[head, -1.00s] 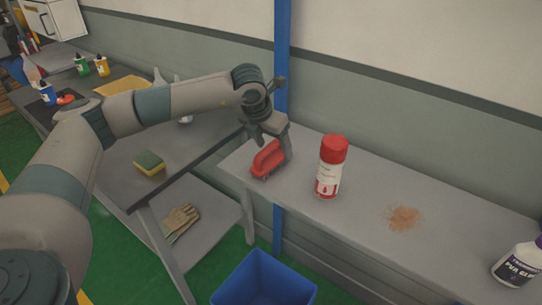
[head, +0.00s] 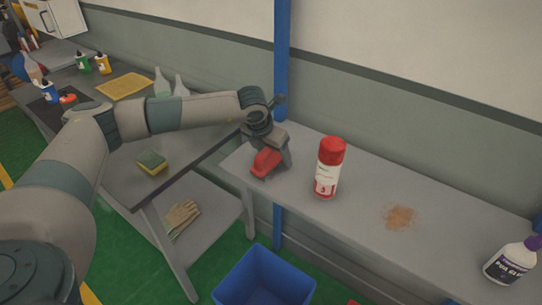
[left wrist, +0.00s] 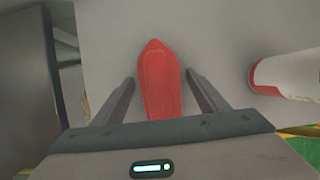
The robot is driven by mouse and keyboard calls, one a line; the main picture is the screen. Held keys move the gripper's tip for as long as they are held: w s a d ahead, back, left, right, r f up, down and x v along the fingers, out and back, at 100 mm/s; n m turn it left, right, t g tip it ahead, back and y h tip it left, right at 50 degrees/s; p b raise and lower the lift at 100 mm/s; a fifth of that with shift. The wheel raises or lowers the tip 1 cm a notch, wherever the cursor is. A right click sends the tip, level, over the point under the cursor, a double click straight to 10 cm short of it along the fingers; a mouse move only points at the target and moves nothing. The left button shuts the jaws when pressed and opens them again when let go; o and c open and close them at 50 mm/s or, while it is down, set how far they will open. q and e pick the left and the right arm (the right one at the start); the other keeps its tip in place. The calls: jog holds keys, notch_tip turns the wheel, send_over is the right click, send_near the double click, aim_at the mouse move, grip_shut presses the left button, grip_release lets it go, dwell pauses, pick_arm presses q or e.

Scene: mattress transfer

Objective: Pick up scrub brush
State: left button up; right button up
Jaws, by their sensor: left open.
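The red scrub brush (head: 266,163) lies on the left end of the light grey shelf table (head: 352,200) in the head view. My left gripper (head: 271,156) is right above it, pointing down, and covers part of it. In the left wrist view the brush (left wrist: 160,82) lies lengthwise between the two open fingers of my left gripper (left wrist: 160,95). A gap shows on each side, so the fingers do not touch it there. The bristles are hidden. My right gripper is not in view.
A red and white canister (head: 328,168) stands close to the right of the brush; it also shows in the left wrist view (left wrist: 290,75). A brown spill (head: 399,216) and a glue bottle (head: 512,261) are farther right. A sponge (head: 152,162) lies on the dark table. A blue bin (head: 262,278) stands below.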

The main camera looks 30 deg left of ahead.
pick_arm(q)
jog(key=c, duration=1.1)
jog(key=shift+c, duration=0.2)
jog(key=shift+r, duration=0.1)
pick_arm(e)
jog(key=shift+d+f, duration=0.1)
